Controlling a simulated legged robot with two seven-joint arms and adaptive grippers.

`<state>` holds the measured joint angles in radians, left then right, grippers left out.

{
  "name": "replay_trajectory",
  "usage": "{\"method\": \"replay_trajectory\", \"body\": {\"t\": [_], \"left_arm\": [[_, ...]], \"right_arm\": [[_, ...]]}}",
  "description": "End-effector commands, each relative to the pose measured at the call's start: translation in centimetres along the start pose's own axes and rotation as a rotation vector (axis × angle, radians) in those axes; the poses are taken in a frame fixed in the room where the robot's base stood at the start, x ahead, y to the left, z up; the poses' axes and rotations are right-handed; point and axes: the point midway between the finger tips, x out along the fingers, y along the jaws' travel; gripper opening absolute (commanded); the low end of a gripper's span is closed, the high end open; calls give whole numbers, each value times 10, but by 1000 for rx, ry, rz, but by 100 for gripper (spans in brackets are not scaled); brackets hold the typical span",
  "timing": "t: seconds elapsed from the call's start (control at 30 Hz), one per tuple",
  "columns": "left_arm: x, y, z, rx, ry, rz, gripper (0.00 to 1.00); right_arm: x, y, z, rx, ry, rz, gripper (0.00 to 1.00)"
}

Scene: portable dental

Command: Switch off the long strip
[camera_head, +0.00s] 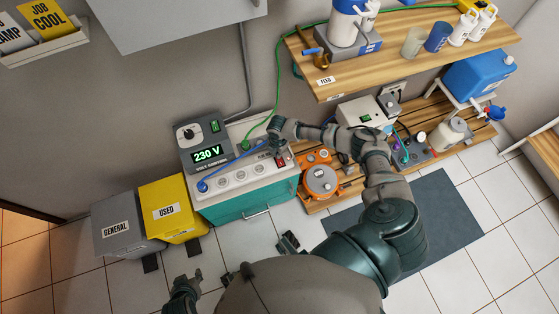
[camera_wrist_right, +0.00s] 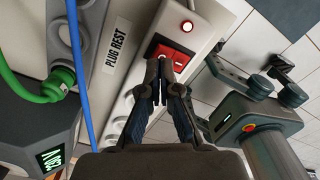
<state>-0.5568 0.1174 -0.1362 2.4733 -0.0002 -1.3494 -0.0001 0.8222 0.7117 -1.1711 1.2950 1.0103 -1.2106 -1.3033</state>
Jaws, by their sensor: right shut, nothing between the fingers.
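The long strip (camera_head: 232,183) is a pale bar with several round sockets on top of the teal cabinet. Its red switch (camera_head: 281,161) is at the right end. In the head view this gripper (camera_head: 281,150) is above the strip's right end. My left gripper (camera_head: 243,263) is open and empty, low over the floor.
A meter reading 230 V (camera_head: 208,154) stands behind the strip. A blue cable (camera_head: 222,170) and a green cable (camera_head: 276,100) run nearby. An orange device (camera_head: 320,180) sits right of the cabinet. Yellow (camera_head: 172,210) and grey (camera_head: 122,225) bins stand left.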

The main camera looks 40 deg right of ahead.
Motion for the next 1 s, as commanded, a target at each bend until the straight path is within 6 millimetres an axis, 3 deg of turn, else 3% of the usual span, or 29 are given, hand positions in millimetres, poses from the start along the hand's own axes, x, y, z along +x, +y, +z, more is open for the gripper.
{"method": "replay_trajectory", "body": {"t": [1.0], "left_arm": [[4,1,5,1,-6,1,40]], "right_arm": [[8,0,0,0,0,-1,0]]}}
